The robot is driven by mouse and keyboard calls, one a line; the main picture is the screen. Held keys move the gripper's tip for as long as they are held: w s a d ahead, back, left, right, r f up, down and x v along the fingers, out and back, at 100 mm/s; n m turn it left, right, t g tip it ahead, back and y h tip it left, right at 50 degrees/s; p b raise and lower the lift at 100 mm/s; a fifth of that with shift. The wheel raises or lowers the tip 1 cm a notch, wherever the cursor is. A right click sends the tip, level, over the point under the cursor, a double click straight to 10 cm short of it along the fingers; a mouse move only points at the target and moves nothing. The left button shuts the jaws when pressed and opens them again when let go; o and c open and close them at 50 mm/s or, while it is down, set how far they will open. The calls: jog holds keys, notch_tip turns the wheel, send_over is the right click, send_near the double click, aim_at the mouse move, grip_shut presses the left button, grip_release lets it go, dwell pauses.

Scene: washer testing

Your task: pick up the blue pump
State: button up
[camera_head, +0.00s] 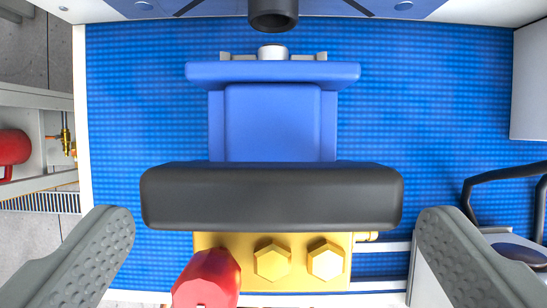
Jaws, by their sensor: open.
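The blue pump (272,121) stands on a blue mat in the middle of the view. A thick black handle bar (272,196) lies across its lower part. Below the bar shows a brass block (272,285) with two hexagonal brass caps and a red knob (207,282). My gripper (272,250) is open. Its two grey fingers are wide apart, one left and one right of the pump's lower end. Neither finger appears to touch the pump or the bar. The bar hides part of the pump.
The blue mat (140,110) has bare room left and right of the pump. A dark nozzle (273,14) stands at the top edge. A black curved handle (490,180) and a grey-white unit are at right. A red cylinder (14,147) and a shelf are at left.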

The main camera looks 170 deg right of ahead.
jog(key=x, duration=0.5)
jog(key=shift+s+a, duration=0.1)
jog(key=shift+s, duration=0.1)
jog(key=c, duration=1.2)
jog(key=shift+r, duration=0.15)
jog(key=shift+c, duration=1.4)
